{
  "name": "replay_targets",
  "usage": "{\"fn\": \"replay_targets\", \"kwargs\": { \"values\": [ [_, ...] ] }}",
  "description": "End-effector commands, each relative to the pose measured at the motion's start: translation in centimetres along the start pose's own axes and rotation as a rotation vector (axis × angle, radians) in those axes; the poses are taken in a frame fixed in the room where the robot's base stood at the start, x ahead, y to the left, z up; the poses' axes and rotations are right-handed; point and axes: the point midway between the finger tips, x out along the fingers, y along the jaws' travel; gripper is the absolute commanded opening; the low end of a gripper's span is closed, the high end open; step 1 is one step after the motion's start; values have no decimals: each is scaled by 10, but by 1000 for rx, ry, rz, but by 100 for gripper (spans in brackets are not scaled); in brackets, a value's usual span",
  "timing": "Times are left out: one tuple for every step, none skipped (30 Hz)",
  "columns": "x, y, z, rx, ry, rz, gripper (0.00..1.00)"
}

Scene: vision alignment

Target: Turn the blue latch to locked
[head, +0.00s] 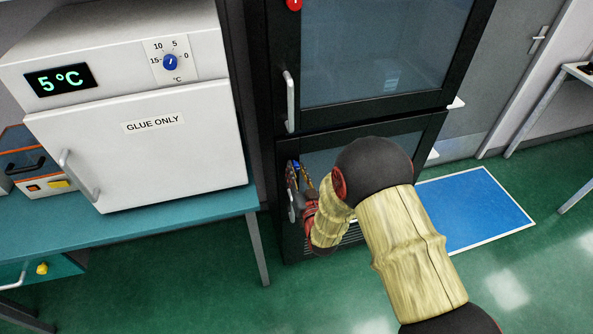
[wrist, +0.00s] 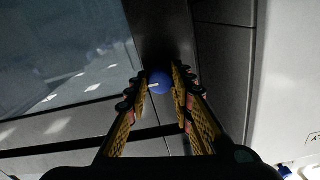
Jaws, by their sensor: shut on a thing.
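The blue latch (wrist: 160,82) is a round knob with a pale pointer line, on the dark frame beside a glass door. In the wrist view the fingers of my gripper (wrist: 161,90) stand on its left and right sides, shut on it. The pale line points left and slightly down in that view. In the head view my gripper (head: 303,190) is at the left edge of the lower black cabinet door (head: 345,150). Only a small bit of blue (head: 295,165) shows there between the fingers. The lock markings cannot be made out.
A handle (head: 291,205) is close beside my gripper on the lower door. Above is the upper glass door with its handle (head: 290,102). A white unit marked GLUE ONLY (head: 150,150) stands on a teal bench (head: 130,225) at left. Green floor with a blue mat (head: 475,212) is at right.

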Motion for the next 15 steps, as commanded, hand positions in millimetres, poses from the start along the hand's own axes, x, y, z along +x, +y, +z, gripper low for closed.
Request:
{"fn": "replay_targets", "kwargs": {
  "values": [
    [0, 0, 0, -3, 0, 0, 0],
    [0, 0, 0, -6, 0, 0, 0],
    [0, 0, 0, -12, 0, 0, 0],
    [0, 0, 0, -18, 1, 0, 0],
    [0, 0, 0, -25, 1, -1, 0],
    [0, 0, 0, -37, 1, -1, 0],
    [0, 0, 0, -49, 1, -1, 0],
    [0, 0, 1, -62, 2, -1, 0],
    [0, 0, 1, -82, 2, -1, 0],
    [0, 0, 1, -98, 1, -1, 0],
    [0, 0, 1, -118, 1, -1, 0],
    [0, 0, 1, -145, 2, -1, 0],
    [1, 0, 1, -167, 3, -1, 0],
    [1, 0, 1, -191, 4, -1, 0],
    [0, 0, 2, -224, 3, -1, 0]
  ]
}}
